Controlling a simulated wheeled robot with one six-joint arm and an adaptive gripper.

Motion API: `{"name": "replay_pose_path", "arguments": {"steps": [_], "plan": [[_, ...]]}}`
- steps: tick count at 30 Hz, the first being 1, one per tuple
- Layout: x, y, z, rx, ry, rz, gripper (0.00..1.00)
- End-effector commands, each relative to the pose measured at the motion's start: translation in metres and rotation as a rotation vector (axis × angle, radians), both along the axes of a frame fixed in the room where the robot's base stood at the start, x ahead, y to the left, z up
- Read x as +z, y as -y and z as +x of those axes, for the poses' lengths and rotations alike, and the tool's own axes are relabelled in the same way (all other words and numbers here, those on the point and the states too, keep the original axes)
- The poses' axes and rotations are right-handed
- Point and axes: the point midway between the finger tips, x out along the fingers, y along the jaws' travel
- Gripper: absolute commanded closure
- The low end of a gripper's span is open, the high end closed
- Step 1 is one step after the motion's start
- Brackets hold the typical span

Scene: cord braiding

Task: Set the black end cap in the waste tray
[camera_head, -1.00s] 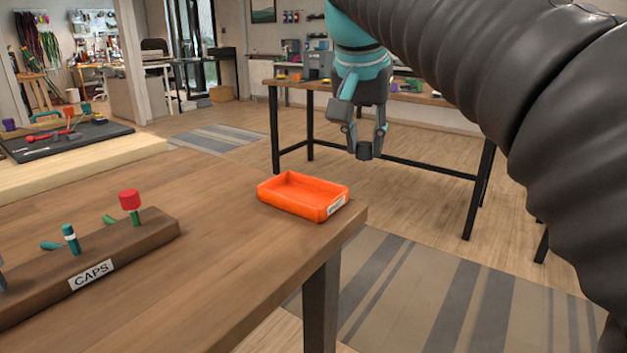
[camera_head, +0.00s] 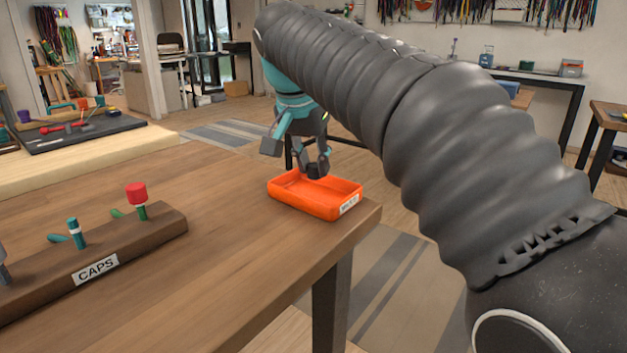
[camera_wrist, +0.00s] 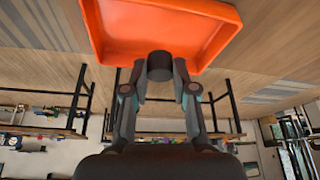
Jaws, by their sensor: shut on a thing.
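The black end cap (camera_head: 314,171) is a short dark cylinder between the fingertips of my gripper (camera_head: 314,163). My gripper is shut on it and points down. The orange waste tray (camera_head: 322,206) sits at the table's right corner, with a white label on its side. In the head view the cap appears over the tray, near its back rim. In the wrist view the cap (camera_wrist: 160,66) overlaps the near rim of the tray (camera_wrist: 165,48). The tray looks empty where its floor shows. I cannot tell the exact height of the cap above it.
A brown wooden rack (camera_head: 148,236) labelled CAPS stands at the left, holding a red-capped peg (camera_head: 137,195) and a teal peg (camera_head: 76,234). The tabletop (camera_head: 215,225) between rack and tray is clear. The table's edge lies just right of the tray.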

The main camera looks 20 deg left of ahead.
Motion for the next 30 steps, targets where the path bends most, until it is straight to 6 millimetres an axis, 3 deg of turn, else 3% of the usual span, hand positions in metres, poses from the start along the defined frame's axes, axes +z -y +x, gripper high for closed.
{"name": "replay_pose_path", "arguments": {"steps": [7, 20, 21, 23, 30], "plan": [[-0.034, 0.000, 0.000, 0.001, -0.001, -0.002, 1.00], [-0.040, 0.001, 0.000, 0.001, -0.001, -0.001, 1.00], [-0.039, 0.000, 0.000, 0.001, -0.001, -0.001, 0.66], [-0.039, 0.000, 0.000, 0.001, -0.001, -0.001, 0.51], [-0.039, 0.001, 0.000, 0.001, -0.001, -0.001, 0.48]]}}
